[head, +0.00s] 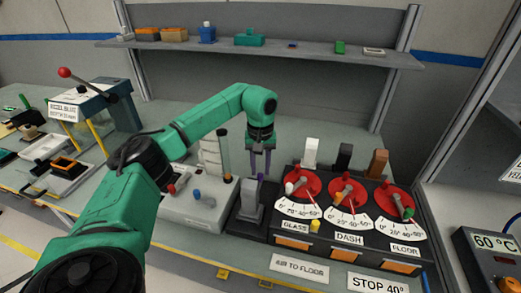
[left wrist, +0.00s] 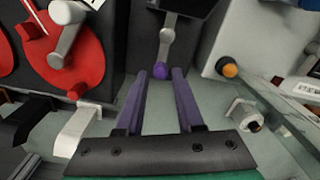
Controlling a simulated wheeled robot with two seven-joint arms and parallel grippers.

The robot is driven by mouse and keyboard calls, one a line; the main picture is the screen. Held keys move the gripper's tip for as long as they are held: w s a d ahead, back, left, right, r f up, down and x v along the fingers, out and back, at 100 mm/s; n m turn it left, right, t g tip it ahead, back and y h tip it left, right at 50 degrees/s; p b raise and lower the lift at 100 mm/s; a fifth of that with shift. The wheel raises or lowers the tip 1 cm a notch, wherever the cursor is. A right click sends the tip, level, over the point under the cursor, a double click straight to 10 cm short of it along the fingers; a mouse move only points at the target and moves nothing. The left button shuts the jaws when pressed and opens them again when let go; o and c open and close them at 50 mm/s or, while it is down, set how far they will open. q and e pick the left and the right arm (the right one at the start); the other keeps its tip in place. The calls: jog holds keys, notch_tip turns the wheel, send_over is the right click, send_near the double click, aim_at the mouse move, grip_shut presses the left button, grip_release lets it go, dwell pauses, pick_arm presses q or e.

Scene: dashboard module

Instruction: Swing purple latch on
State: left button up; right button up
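The purple latch shows in the left wrist view as a grey lever with a purple ball tip (left wrist: 160,72). In the head view, its purple tip (head: 261,177) is small and partly hidden, above a grey upright block (head: 250,203) at the left end of the dark dashboard module. My left gripper (head: 261,172) points down over the latch. In the left wrist view, its purple fingers (left wrist: 159,73) are apart, with the ball between or just beyond their tips; I cannot tell whether they touch it. My right gripper is not in view.
Three red dials with levers, GLASS (head: 300,184), DASH (head: 347,192) and FLOOR (head: 395,200), stand right of the latch. A light grey box (head: 196,208) with a blue knob and clear tube stands left. A shelf (head: 300,54) runs behind.

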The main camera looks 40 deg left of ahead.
aim_at(261, 175)
pick_arm(q)
notch_tip(261, 175, up, 13)
dwell(0.5)
